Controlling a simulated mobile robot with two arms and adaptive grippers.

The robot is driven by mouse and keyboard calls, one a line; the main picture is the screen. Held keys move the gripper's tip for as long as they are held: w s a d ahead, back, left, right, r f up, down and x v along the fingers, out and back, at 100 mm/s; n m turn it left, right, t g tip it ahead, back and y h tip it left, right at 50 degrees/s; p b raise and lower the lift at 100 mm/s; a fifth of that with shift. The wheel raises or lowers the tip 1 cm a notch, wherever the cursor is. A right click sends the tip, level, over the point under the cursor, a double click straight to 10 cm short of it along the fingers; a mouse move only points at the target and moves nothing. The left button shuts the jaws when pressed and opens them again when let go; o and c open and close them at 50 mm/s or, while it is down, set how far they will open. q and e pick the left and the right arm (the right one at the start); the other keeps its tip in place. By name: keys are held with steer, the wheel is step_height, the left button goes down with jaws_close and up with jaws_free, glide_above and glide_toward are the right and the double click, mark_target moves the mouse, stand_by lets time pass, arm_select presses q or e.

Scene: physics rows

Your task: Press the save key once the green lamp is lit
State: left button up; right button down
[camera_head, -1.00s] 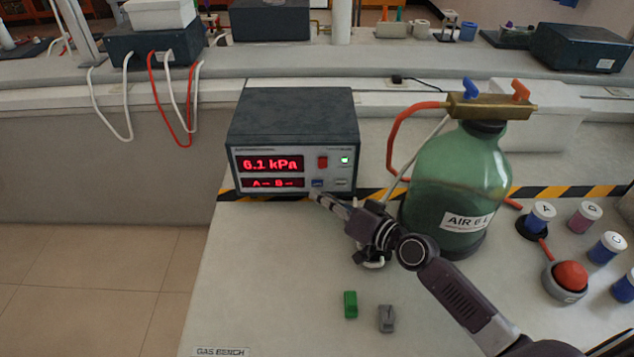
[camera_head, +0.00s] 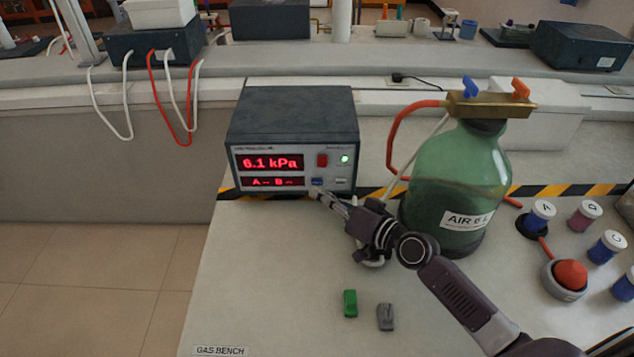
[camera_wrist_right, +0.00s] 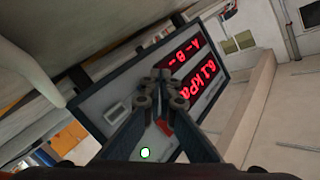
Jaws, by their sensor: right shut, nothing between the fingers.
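The dark meter box (camera_head: 292,115) stands on the bench, its red display (camera_head: 270,163) reading 6.1 kPa, with a line "A-- B--" below. Its small round lamp (camera_head: 344,159) glows green; the lit lamp also shows in the right wrist view (camera_wrist_right: 145,153). Below are a blue key (camera_head: 317,182) and a pale key (camera_head: 341,184); their labels are too small to read. My right gripper (camera_head: 316,192) is shut and empty, its tips just at the blue key's lower edge. I cannot tell whether they touch. In the right wrist view the fingers (camera_wrist_right: 160,88) cover that key. My left gripper is not in view.
A red switch (camera_head: 322,160) sits above the keys. A green glass bottle (camera_head: 462,180) with a brass valve head stands right of the box, close to my right arm. A green block (camera_head: 350,303) and a grey block (camera_head: 385,317) lie in front. The bench's left front is clear.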

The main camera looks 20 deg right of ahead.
steer(key=shift+w, duration=0.1)
steer(key=shift+w+d, duration=0.15)
steer(key=shift+w, duration=0.15)
steer(key=shift+w+d+b, duration=0.1)
steer(key=shift+w+b, duration=0.25)
steer(key=shift+b, duration=0.15)
stand_by(0.4)
steer(key=shift+w+d+r, duration=0.25)
steer(key=shift+r, duration=0.15)
stand_by(0.6)
steer(key=shift+s, duration=0.1)
steer(key=shift+s+a+f, duration=0.1)
steer(key=shift+s+a, duration=0.1)
steer(key=shift+s, duration=0.05)
steer(key=shift+s+a+f, duration=0.15)
steer(key=shift+s, duration=0.25)
